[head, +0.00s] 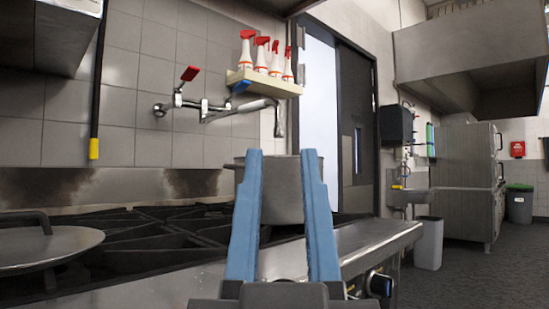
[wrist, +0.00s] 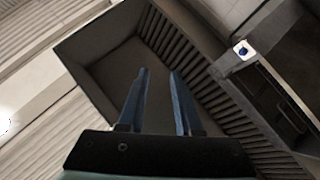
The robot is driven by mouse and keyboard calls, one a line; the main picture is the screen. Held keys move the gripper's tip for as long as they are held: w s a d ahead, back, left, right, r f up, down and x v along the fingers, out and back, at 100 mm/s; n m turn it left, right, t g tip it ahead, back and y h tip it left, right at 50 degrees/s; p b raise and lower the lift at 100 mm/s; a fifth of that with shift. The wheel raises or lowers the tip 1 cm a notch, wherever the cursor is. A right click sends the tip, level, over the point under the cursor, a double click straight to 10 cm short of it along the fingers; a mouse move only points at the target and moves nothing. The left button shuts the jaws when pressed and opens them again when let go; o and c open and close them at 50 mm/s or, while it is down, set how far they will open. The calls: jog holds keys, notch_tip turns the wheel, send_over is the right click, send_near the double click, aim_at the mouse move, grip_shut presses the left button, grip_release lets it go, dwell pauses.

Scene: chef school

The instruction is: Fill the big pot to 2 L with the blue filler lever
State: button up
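The big pot (head: 283,200) is grey metal and stands on the stove's right end, partly hidden behind my gripper's fingers. Its inside and any water level cannot be seen. A chrome pot filler (head: 216,110) is fixed to the tiled wall, with its spout (head: 279,122) hanging down above the pot. The blue filler lever (head: 241,87) is on the filler's arm, just below the bottle shelf. A red lever (head: 190,73) is farther left, near the wall mount. My gripper (head: 281,153) is open and empty, in front of the pot and below the levers; it also shows in the wrist view (wrist: 159,72).
A wall shelf (head: 265,83) with several red-topped spray bottles sits close above the blue lever. A lid (head: 45,248) lies on the left burners. A hood (head: 68,35) hangs at upper left. Free floor (head: 460,275) is at right.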

notch_tip(320, 180, up, 4)
jog(key=p, duration=0.3)
jog(key=shift+f, duration=0.15)
grip_shut()
notch_tip(320, 180, up, 44)
jog(key=p, duration=4.4)
jog(key=shift+r, duration=0.2)
